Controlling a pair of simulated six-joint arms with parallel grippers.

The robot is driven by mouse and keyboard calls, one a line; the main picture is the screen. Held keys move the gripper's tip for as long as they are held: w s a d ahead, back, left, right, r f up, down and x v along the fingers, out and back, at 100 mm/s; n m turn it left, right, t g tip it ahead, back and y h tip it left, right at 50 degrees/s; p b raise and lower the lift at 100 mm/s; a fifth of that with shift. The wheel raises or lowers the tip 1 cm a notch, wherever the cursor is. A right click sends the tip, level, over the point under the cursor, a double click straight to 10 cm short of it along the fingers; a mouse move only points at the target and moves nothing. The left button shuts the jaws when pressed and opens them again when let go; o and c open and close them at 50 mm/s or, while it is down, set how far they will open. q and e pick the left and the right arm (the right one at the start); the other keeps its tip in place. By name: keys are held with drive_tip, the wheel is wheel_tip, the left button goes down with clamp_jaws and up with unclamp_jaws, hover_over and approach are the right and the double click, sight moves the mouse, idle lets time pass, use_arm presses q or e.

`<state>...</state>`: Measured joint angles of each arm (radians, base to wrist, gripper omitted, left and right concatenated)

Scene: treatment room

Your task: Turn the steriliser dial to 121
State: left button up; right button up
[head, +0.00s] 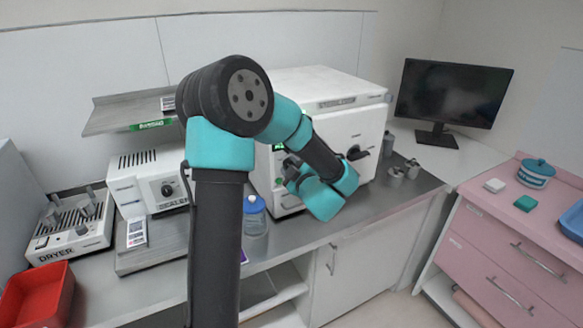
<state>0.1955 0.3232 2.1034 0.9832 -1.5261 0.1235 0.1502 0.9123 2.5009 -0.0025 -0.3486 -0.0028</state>
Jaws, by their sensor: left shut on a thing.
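The steriliser (318,92) is a white box with a dark front handle (357,153), standing on the steel counter. A small green display (278,147) shows at the left of its front. My left gripper (289,170) is at the steriliser's front panel, just below the display, and is shut on the dial there. The dial is hidden behind the gripper and wrist, so its setting cannot be read. My right gripper is out of view.
A sealer (150,182) and a dryer (72,228) stand to the left, with a red bin (36,295) in front. Small metal pots (396,176) and a monitor (455,92) are to the right.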

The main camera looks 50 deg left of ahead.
use_arm(q)
drive_tip(key=shift+n, duration=0.3)
drive_tip(key=o, duration=0.9)
drive_tip(key=v, duration=1.7)
drive_tip(key=shift+d, duration=0.25)
drive_tip(key=shift+r, duration=0.1)
